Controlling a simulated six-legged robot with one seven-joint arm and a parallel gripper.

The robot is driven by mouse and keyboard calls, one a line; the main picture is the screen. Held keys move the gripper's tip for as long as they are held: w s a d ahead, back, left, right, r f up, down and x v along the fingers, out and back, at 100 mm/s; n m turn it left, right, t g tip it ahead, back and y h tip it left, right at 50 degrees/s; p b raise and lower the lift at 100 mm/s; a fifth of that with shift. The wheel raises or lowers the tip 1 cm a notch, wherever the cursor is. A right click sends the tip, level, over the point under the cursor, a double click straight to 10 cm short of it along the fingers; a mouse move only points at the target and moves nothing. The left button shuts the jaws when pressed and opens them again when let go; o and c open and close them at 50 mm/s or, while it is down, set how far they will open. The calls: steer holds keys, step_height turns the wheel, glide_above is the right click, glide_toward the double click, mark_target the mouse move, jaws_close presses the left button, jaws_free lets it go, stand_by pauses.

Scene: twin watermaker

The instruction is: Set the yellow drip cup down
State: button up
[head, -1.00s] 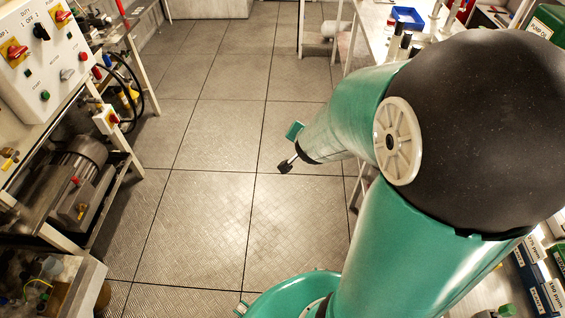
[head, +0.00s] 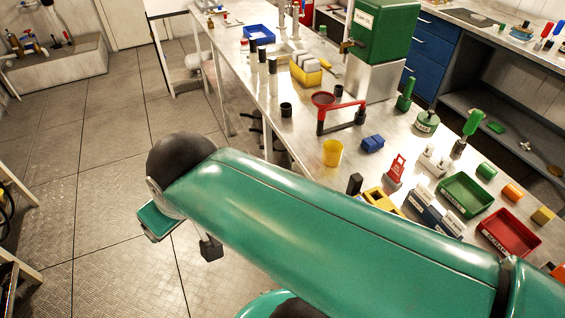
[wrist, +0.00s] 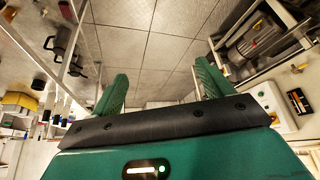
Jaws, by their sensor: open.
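The yellow drip cup (head: 333,152) stands upright on the metal bench (head: 300,128), near its front edge. Its mouth faces up and nothing holds it. My gripper (wrist: 161,82) shows in the wrist view with its two green fingers wide apart and nothing between them. Floor tiles show beyond the fingers. In the head view my arm crosses the lower middle, in front of the bench, with its bend over the floor. The gripper is apart from the cup, and I cannot make out its fingers in the head view.
Near the cup are a blue block (head: 372,143), a red-and-black stand (head: 340,110) and a small black cup (head: 286,109). A green tray (head: 466,194), a red tray (head: 509,232) and a yellow bin (head: 306,70) also sit on the bench. Open floor (head: 110,180) lies left.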

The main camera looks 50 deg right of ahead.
steer(key=d+f+n+g+h, duration=0.1)
steer(key=d+f+g+h, duration=0.35)
steer(key=d+f, duration=0.55)
steer(key=n+g+h, duration=0.2)
steer(key=n+h, duration=1.2)
steer(key=n, duration=0.2)
glide_toward(337, 143)
steer(key=d, duration=0.2)
steer(key=shift+d+n+y, duration=0.25)
steer(key=shift+d+n, duration=0.05)
steer(key=shift+s+d+r, duration=0.1)
steer(key=shift+s+d, duration=0.05)
steer(key=shift+d, duration=1.2)
steer(key=shift+s+d+r, duration=0.1)
steer(key=shift+s+d, duration=0.1)
steer(key=shift+d, duration=1.2)
steer(key=c, duration=1.1)
steer(key=shift+c, duration=0.2)
steer(key=shift+r, duration=0.1)
